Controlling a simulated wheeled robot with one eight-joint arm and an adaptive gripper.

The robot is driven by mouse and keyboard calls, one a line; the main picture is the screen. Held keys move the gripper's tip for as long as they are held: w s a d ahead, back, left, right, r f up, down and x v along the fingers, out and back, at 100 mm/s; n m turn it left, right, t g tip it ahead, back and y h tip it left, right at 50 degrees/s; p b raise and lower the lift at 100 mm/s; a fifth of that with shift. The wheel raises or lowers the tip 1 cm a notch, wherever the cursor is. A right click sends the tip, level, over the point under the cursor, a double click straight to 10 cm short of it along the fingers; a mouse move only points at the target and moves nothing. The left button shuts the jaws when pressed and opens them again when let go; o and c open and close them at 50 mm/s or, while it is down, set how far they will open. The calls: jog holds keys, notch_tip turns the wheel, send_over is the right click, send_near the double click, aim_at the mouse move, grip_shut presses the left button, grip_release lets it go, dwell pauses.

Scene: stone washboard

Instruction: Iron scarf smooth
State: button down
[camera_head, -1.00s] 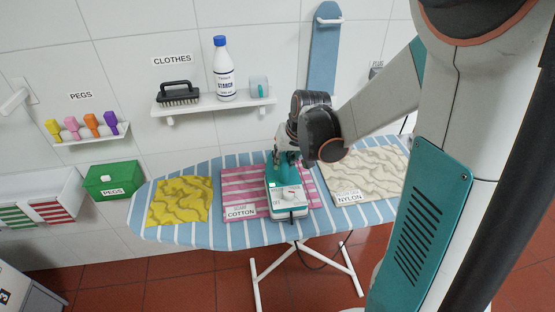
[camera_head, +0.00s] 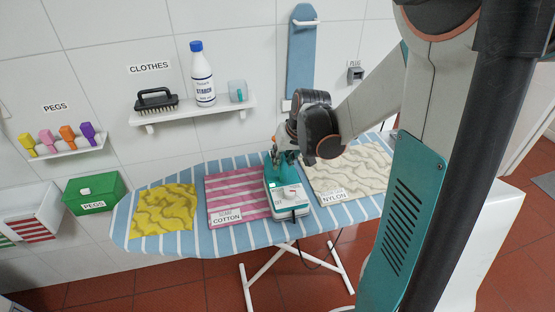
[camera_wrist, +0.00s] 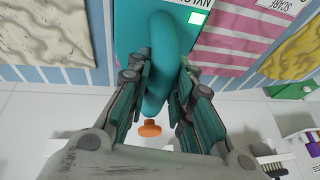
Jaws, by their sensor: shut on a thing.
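The teal and white iron (camera_head: 287,200) sits on the ironing board, at the right edge of the pink striped cloth labelled scarf cotton (camera_head: 232,190). My gripper (camera_head: 283,152) is shut on the iron's teal handle, which also shows between its fingers in the wrist view (camera_wrist: 157,60). The pink cloth looks mostly flat. A wrinkled yellow cloth (camera_head: 165,210) lies at the left of the board and a wavy cream cloth labelled nylon (camera_head: 350,170) at the right. The iron's underside is hidden.
The blue striped ironing board (camera_head: 190,243) stands before a tiled wall. A shelf (camera_head: 205,114) above holds a brush (camera_head: 156,101) and a white bottle (camera_head: 202,75). A green pegs box (camera_head: 95,193) stands at left. A cord hangs below the board.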

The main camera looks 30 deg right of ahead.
jog(key=shift+r, duration=0.15)
jog(key=shift+r+p, duration=2.35)
jog(key=shift+r, duration=0.55)
jog(key=shift+w, duration=0.1)
jog(key=shift+w+d+r+p, duration=0.15)
jog(key=shift+w+r+p, duration=0.1)
jog(key=shift+w+p, duration=0.35)
jog(key=shift+w+d+r+p, duration=0.15)
jog(key=shift+w+r+p, duration=0.05)
jog(key=shift+w+p, duration=0.35)
jog(key=shift+w+d+p, duration=0.25)
jog(key=shift+w+p, duration=0.35)
jog(key=shift+w, duration=0.1)
jog(key=shift+f+b, duration=1.95)
jog(key=shift+f, duration=0.95)
jog(key=shift+f+b, duration=0.6)
jog(key=shift+f, duration=0.05)
